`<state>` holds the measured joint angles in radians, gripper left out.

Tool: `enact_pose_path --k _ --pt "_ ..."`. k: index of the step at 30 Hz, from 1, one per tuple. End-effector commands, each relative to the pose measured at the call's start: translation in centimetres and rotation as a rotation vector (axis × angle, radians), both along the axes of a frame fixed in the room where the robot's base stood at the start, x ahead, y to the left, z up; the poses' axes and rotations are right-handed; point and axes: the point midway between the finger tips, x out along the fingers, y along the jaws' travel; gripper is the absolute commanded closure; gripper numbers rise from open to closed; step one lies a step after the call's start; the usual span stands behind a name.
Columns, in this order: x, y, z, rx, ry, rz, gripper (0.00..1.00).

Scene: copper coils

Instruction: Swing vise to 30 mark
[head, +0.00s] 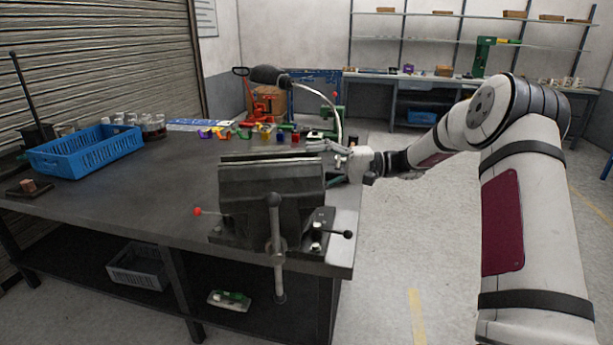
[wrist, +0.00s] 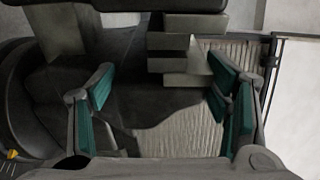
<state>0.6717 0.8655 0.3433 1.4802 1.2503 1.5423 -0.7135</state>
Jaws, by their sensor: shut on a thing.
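The dark grey bench vise (head: 270,192) stands at the near right corner of the workbench, with its long screw handle (head: 276,240) hanging down in front. A red-tipped lever (head: 202,212) sticks out at its left base and a black-knobbed lever (head: 343,234) at its right base. My gripper (head: 335,158) is at the back right of the vise, partly hidden by it. In the wrist view my gripper's green-padded fingers (wrist: 160,75) stand apart on either side of a dark part of the vise (wrist: 135,85). No angle scale or 30 mark is readable.
A blue crate (head: 85,152) and glass jars (head: 140,122) are at the left of the workbench (head: 130,200). Several small coloured parts (head: 240,132) lie along its far edge, by a black lamp (head: 270,76).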

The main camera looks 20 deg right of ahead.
Motion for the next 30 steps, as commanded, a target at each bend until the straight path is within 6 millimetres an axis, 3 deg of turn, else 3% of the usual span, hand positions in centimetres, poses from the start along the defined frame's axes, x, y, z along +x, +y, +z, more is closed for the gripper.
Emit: enact_pose_path --k 1,6,23,24,26,30 --pt "0.6 -1.0 -0.2 -0.004 -0.003 -0.022 0.8" --pt "1.2 -1.8 -0.1 -0.004 -0.002 -0.024 0.79" --pt "1.5 -2.1 0.0 -0.003 -0.001 -0.024 0.79" --pt "1.5 -2.1 0.0 -0.003 -0.001 -0.024 0.2" --pt "1.4 -2.0 0.0 -0.003 -0.001 -0.022 0.09" --pt "1.4 -1.9 0.0 -0.002 -0.001 -0.017 0.09"
